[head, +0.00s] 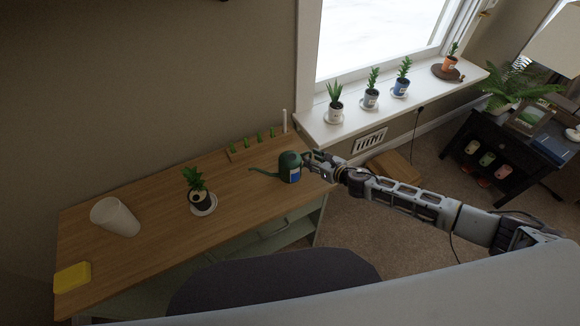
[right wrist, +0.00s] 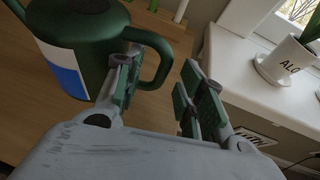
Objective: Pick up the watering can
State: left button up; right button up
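The dark green watering can (head: 289,168) stands upright on the wooden table (head: 150,252), near its right end, with its spout to the left. It has a blue and white label. My right gripper (head: 312,160) is at its handle side. In the right wrist view the can (right wrist: 85,28) fills the upper left. There my right gripper (right wrist: 162,78) is open, one finger at the loop of the handle and the other outside it. A gap shows between the handle and the outer finger. My left gripper is not in view.
A potted plant (head: 200,200) on a saucer, a white cup (head: 115,217) and a yellow item (head: 72,277) are on the table. A row of small seedlings (head: 252,144) stands behind the can. Several potted plants line the windowsill (head: 420,99). A dark chair (head: 270,283) is in front.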

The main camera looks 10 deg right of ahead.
jog(key=shift+c, duration=0.4)
grip_shut()
jog(key=shift+w, duration=0.1)
